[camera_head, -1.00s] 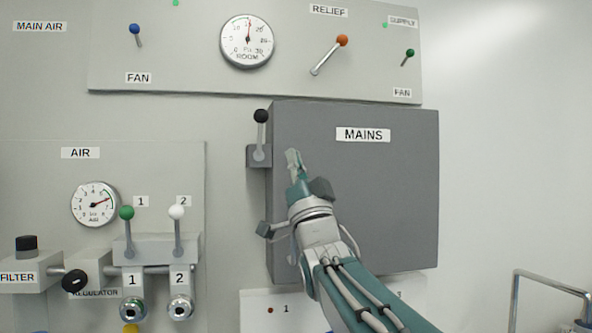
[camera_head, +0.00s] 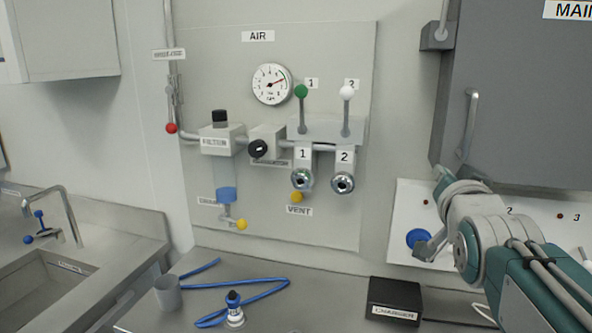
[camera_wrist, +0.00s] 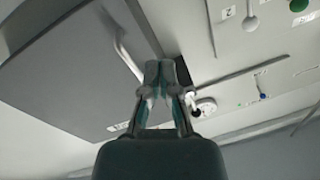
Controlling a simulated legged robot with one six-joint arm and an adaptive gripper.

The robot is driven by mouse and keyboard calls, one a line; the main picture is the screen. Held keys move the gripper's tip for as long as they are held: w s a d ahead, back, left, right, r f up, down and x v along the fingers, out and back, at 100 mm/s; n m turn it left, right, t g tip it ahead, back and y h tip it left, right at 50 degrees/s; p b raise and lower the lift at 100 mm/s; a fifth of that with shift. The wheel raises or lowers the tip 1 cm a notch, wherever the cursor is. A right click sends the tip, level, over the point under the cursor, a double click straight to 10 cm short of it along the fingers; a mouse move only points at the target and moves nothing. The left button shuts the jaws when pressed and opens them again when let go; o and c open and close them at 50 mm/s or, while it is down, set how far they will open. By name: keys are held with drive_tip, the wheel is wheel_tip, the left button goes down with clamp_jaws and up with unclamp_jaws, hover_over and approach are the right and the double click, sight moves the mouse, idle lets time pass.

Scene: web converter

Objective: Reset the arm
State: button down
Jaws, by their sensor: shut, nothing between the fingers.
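My gripper (camera_wrist: 160,68) shows in the wrist view with its fingertips together and nothing between them. In the head view my arm is folded at the lower right, in front of the white panel under the grey mains cabinet; the fingertips cannot be made out there. The grey cabinet (camera_head: 530,110) stands at the upper right with its door handle (camera_head: 470,122). It also fills the left of the wrist view (camera_wrist: 80,80), behind the fingers, with its handle (camera_wrist: 128,55) close to the fingertips in the picture.
The air panel (camera_head: 220,80) has a gauge (camera_head: 272,84), a green-knobbed lever (camera_head: 301,92) and a white-knobbed lever (camera_head: 347,93). A charger box (camera_head: 394,301), a blue hose (camera_head: 250,281) and a cup (camera_head: 168,293) are on the bench. A sink (camera_head: 40,285) is at left.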

drive_tip(key=s+a+f+n+g+y, duration=0.1)
drive_tip(key=s+a+f+n+g, duration=0.2)
drive_tip(key=s+f+g, duration=0.3)
drive_tip(key=s+a+f+n+g+y, duration=0.2)
drive_tip(key=s+a+f+g, duration=0.3)
drive_tip(key=s+f, duration=0.8)
wheel_tip(320, 180, down, 7)
drive_tip(key=shift+s+r+n+g, duration=0.15)
drive_tip(key=shift+s+n+g, duration=0.15)
drive_tip(key=shift+n+g, duration=0.4)
drive_tip(key=c, duration=1.3)
unclamp_jaws()
drive_tip(key=shift+c, duration=0.2)
